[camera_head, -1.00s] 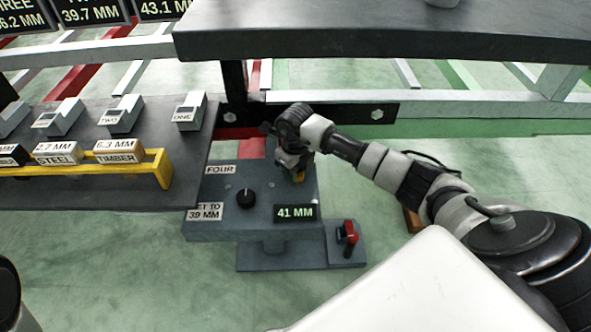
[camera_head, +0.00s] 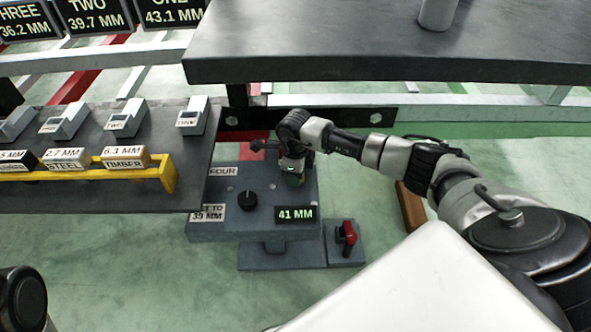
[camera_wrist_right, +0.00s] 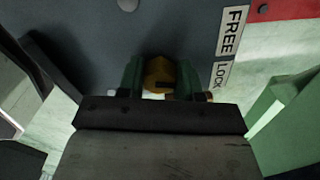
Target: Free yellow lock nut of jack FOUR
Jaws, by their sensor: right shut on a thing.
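Jack FOUR is the grey box with the FOUR label (camera_head: 222,172), a black knob (camera_head: 248,200), a "SET TO 39 MM" label and a display (camera_head: 296,215) reading 41 MM. My right gripper (camera_head: 294,178) points down at the box's far right part. The right wrist view shows the yellow lock nut (camera_wrist_right: 160,75) between the green fingers of my right gripper (camera_wrist_right: 160,80), which are shut on it. A FREE / LOCK label (camera_wrist_right: 229,45) lies just right of the nut. In the head view the nut is mostly hidden by the gripper. My left gripper is out of view.
A red-handled switch (camera_head: 348,235) stands on a plate at the box's right front. A dark bench (camera_head: 100,195) at left holds gauges and labelled blocks in a yellow rack (camera_head: 165,180). A dark tabletop (camera_head: 400,55) overhangs behind. A brown block (camera_head: 410,207) is right of the box.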

